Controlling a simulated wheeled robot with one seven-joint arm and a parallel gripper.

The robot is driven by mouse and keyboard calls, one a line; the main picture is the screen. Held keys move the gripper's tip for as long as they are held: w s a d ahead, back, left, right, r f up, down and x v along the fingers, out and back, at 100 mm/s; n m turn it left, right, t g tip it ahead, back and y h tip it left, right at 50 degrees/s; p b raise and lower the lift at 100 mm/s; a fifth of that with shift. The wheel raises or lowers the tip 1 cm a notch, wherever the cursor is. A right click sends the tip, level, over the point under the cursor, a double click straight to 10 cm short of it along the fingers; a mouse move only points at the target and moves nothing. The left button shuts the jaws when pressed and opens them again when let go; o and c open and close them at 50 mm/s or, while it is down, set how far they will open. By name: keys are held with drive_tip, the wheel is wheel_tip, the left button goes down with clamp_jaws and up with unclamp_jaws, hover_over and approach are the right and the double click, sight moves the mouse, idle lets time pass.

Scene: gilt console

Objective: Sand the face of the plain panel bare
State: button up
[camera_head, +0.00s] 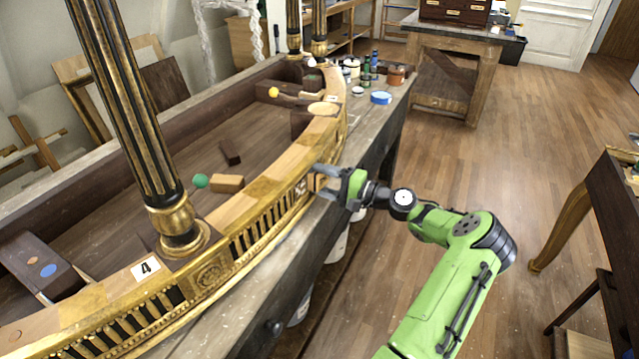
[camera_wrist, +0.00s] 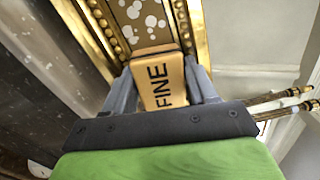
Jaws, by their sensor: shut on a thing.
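My gripper (camera_head: 326,181) is at the console's curved gilt front and is shut on a tan sanding block (camera_wrist: 158,84) marked "FINE". In the wrist view, my gripper (camera_wrist: 157,72) has one finger on each side of the block. Beyond the block's far end is a panel (camera_wrist: 138,18), brownish with scattered white spots, framed by beaded gilt moulding. The block overlaps the panel's lower part and hides it. I cannot tell whether the block touches the face. In the head view, a spotted patch of the panel (camera_head: 301,188) shows just left of my gripper.
The gilt console (camera_head: 283,168) has dark fluted columns (camera_head: 130,105) rising from it. Loose blocks (camera_head: 227,183) lie on its inner board. Jars and a blue tape roll (camera_head: 381,98) stand on the bench behind. Wooden floor (camera_head: 545,130) to the right is open.

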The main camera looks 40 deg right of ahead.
sight(293, 197)
drive_tip(key=shift+w+d, duration=0.1)
drive_tip(key=shift+d, duration=0.15)
drive_tip(key=shift+s+a+p, duration=0.2)
drive_tip(key=shift+a+p, duration=0.05)
drive_tip(key=shift+a, duration=0.4)
drive_tip(key=shift+s+a+p, duration=0.2)
drive_tip(key=shift+a+p, duration=0.05)
drive_tip(key=shift+a, duration=0.35)
drive_tip(key=shift+s+a+p, duration=0.15)
drive_tip(key=shift+s+a, duration=0.25)
drive_tip(key=shift+a, duration=0.65)
drive_tip(key=shift+s+a+p, duration=0.2)
drive_tip(key=shift+s+a, duration=0.25)
drive_tip(key=shift+a, duration=0.65)
drive_tip(key=shift+s+a+p, duration=0.15)
drive_tip(key=shift+s+a, duration=0.25)
drive_tip(key=shift+a, duration=0.65)
drive_tip(key=shift+w, duration=0.1)
